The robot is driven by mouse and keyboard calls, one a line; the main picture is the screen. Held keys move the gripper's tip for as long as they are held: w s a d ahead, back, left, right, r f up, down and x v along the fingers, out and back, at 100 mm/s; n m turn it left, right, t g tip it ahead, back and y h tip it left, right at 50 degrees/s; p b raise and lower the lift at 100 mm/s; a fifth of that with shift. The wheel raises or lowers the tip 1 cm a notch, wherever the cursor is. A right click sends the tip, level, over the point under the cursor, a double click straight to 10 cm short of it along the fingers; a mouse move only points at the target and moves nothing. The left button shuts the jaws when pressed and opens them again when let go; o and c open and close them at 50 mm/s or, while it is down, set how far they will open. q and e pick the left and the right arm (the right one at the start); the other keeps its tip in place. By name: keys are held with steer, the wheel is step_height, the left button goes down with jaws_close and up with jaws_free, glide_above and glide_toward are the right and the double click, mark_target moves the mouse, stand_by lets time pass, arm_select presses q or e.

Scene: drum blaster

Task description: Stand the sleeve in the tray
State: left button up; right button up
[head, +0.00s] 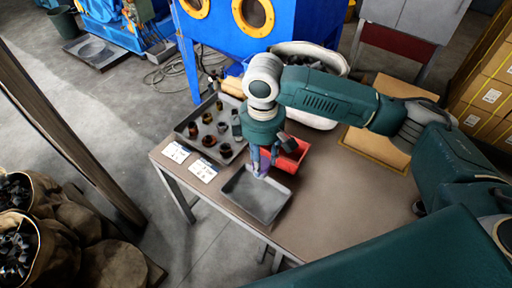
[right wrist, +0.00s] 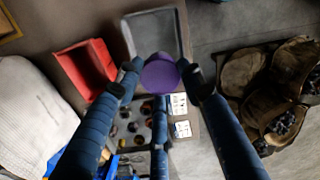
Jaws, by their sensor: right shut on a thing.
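The sleeve is purple and sits between the fingertips of my right gripper (head: 262,160), which is shut on it. It shows small in the head view (head: 262,170) and as a rounded end in the right wrist view (right wrist: 161,75). The empty grey tray (head: 250,208) lies on the table below the gripper, and also shows in the right wrist view (right wrist: 128,36). In the head view the sleeve overlaps the tray's far part. I cannot tell whether it touches the tray floor. My left gripper is not in view.
A red bin (head: 298,158) stands right beside the tray. A larger grey tray (head: 183,130) with several dark and brass parts is behind, with white cards (head: 203,169) in front of it. A brown board (head: 372,148) and a white container lie farther back. The table's right front is clear.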

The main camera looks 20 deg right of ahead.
arm_select(q)
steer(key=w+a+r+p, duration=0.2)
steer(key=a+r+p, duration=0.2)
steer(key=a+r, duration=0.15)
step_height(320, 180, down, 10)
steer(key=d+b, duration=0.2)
steer(key=b, duration=0.7)
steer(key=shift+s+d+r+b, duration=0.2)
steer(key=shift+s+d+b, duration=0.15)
arm_select(e)
steer(key=shift+w+a+f+n, duration=0.1)
steer(key=shift+w+f+n, duration=0.5)
steer(key=shift+f+n, duration=1.7)
steer(key=shift+w+a+f+n, duration=0.1)
steer(key=shift+w+f+n, duration=0.5)
steer(key=shift+f, duration=3.25)
steer(key=shift+w+a+f+n, duration=0.1)
steer(key=shift+w+f+n, duration=0.45)
steer(key=shift+f+n, duration=1.75)
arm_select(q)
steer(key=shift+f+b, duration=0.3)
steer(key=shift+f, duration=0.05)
arm_select(e)
steer(key=shift+f+m, duration=0.8)
steer(key=shift+f, duration=0.7)
steer(key=o, duration=1.3)
steer(key=shift+o, duration=0.2)
steer(key=shift+r, duration=0.1)
